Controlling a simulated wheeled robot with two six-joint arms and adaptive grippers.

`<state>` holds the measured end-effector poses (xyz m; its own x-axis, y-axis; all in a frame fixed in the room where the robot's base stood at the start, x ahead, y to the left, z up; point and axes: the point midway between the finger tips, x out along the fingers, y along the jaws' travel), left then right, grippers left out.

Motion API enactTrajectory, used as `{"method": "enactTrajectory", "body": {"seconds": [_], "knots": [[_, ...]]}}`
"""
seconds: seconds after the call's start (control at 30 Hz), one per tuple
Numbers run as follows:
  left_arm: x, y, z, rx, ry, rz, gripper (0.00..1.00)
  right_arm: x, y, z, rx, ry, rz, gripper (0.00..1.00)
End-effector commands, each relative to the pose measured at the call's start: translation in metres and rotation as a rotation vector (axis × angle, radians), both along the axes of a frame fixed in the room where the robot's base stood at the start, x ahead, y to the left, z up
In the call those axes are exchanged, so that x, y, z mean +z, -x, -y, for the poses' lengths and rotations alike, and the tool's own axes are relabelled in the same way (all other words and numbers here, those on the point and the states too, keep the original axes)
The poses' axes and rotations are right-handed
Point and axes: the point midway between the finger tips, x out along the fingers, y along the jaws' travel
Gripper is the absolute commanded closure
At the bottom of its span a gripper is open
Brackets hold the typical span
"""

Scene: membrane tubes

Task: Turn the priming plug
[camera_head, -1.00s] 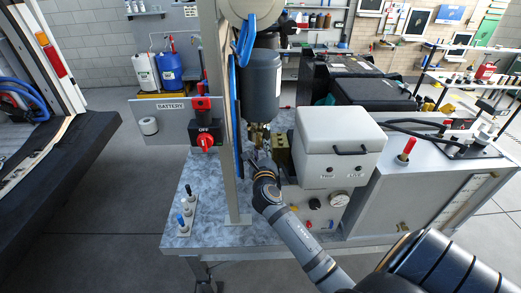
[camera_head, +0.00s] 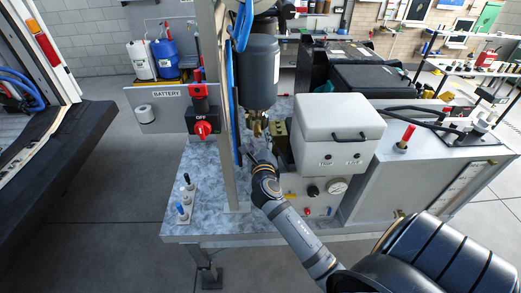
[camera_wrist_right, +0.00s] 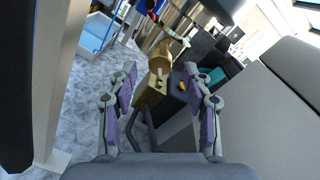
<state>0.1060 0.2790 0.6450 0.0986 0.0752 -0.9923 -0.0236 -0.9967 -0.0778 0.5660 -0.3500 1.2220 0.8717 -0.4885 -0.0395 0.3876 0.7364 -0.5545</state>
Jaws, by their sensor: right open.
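A dark grey canister (camera_head: 258,72) hangs by the upright post, with brass fittings (camera_head: 257,124) under it. In the right wrist view a brass body (camera_wrist_right: 158,62) stands ahead, between and beyond my fingers. I cannot tell which brass part is the priming plug. My right gripper (camera_head: 249,157) is below and in front of the fittings, left of the white box. In the wrist view its two fingers (camera_wrist_right: 160,82) are spread, with nothing held between them. My left gripper is not in view.
The post (camera_head: 229,150) rises close on the left of my right gripper. The white box (camera_head: 340,125) with its gauge panel is close on the right. The speckled bench top (camera_head: 200,165) is partly clear.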

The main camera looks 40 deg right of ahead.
Motion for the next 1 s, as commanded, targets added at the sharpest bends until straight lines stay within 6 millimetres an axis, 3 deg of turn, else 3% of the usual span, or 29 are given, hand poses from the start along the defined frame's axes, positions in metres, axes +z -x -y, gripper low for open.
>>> {"method": "enactTrajectory", "body": {"seconds": [0.2,0.4,0.87,1.0], "knots": [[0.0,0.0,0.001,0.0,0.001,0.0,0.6,0.0,0.05,-0.028,-0.002,-0.008,-0.002,0.5],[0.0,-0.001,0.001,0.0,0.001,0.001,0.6,0.003,0.076,-0.042,-0.001,-0.004,0.001,0.5],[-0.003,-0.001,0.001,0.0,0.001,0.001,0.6,0.003,0.08,-0.045,-0.001,-0.019,0.015,0.5],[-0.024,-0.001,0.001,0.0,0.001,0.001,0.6,-0.006,0.066,-0.041,-0.015,-0.27,0.172,0.5]]}}
